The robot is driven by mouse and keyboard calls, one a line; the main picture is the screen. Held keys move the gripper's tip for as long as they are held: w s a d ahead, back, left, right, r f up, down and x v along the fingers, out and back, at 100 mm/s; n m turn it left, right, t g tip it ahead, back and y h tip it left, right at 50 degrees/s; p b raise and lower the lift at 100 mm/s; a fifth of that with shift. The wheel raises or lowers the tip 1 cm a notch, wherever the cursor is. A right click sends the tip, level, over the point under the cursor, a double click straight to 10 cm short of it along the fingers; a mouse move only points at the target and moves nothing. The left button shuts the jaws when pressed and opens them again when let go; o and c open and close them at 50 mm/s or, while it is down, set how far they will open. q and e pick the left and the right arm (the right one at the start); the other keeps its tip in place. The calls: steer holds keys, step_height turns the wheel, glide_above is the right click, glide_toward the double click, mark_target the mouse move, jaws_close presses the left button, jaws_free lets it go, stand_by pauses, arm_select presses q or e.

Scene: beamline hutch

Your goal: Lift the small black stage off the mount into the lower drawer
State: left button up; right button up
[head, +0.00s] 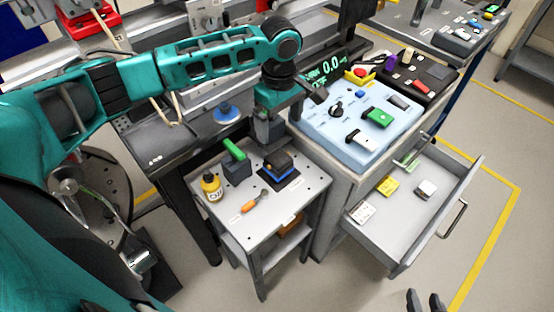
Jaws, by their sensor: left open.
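The open drawer (399,253) of the grey cabinet is to the right of the cart. It holds a yellow item (387,185), a whitish block (426,188) and a white card (362,212). My right gripper (425,301) shows only its two fingertips, apart and empty, at the bottom edge.
The cart top also holds a dark block with a green handle (234,150), a yellow bottle (212,187) and an orange-handled tool (256,199). A light blue panel (343,118) with knobs and switches covers the cabinet top. Part of the drawer floor is bare.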

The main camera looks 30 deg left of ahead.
mark_target(279, 158)
arm_select(q)
step_height(279, 158, down, 8)
steer(key=shift+r+b, duration=0.2)
steer(key=shift+b, duration=0.35)
steer(key=f, duration=0.5)
steer(key=shift+s+f+b, duration=0.1)
steer(key=shift+s+b, duration=0.1)
steer(key=shift+b, duration=0.2)
steer(key=c, duration=1.3)
